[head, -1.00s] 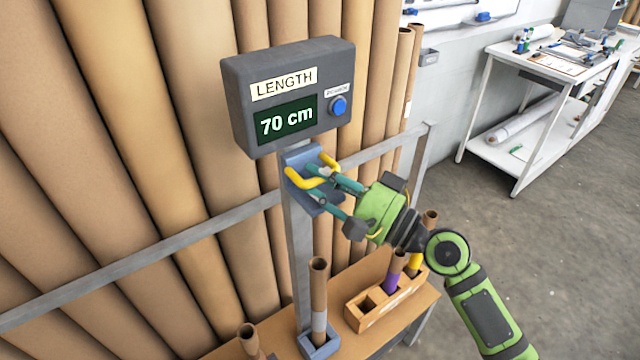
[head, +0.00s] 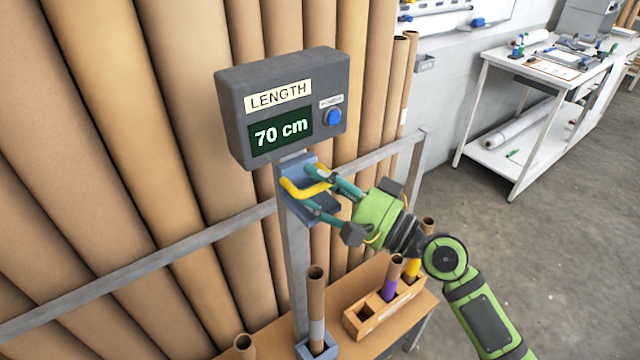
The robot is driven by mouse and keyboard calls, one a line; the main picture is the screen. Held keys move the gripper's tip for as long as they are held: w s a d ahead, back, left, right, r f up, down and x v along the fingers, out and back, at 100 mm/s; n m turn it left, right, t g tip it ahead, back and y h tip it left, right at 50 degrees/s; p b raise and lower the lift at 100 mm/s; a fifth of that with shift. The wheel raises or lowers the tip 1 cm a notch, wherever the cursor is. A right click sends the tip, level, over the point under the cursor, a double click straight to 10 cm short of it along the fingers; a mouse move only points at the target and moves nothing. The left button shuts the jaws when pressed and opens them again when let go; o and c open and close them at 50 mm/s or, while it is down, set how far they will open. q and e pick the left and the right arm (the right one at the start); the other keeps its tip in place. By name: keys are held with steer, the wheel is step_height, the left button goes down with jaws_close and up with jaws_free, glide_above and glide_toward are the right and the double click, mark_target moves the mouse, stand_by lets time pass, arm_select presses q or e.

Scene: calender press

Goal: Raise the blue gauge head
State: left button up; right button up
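The blue gauge head (head: 326,213) with a yellow handle (head: 294,190) is mounted on an upright grey post (head: 297,250). It sits just below a grey display box (head: 236,95) labelled LENGTH, which reads 70 cm. My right gripper (head: 307,187) reaches in from the right, and its two teal fingers stand apart, one above and one below the yellow handle's bar. I see a gap between fingers and bar; whether either touches it is unclear. The fingers hide part of the gauge head. My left gripper is not in view.
A blue-grey socket with a cardboard tube (head: 316,292) is at the post's foot. A wooden block (head: 356,322) with several tubes stands beside it. A grey rail (head: 150,262) crosses in front of tall brown rolls (head: 120,120). A white table (head: 490,100) stands back right.

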steer(key=shift+s+a+r, duration=0.1)
steer(key=shift+s+r, duration=0.05)
steer(key=shift+r, duration=0.1)
steer(key=shift+s+f, duration=0.1)
steer(key=v, duration=1.2)
steer(key=shift+f, duration=0.15)
steer(key=shift+w+f, duration=0.1)
steer(key=shift+w, duration=0.15)
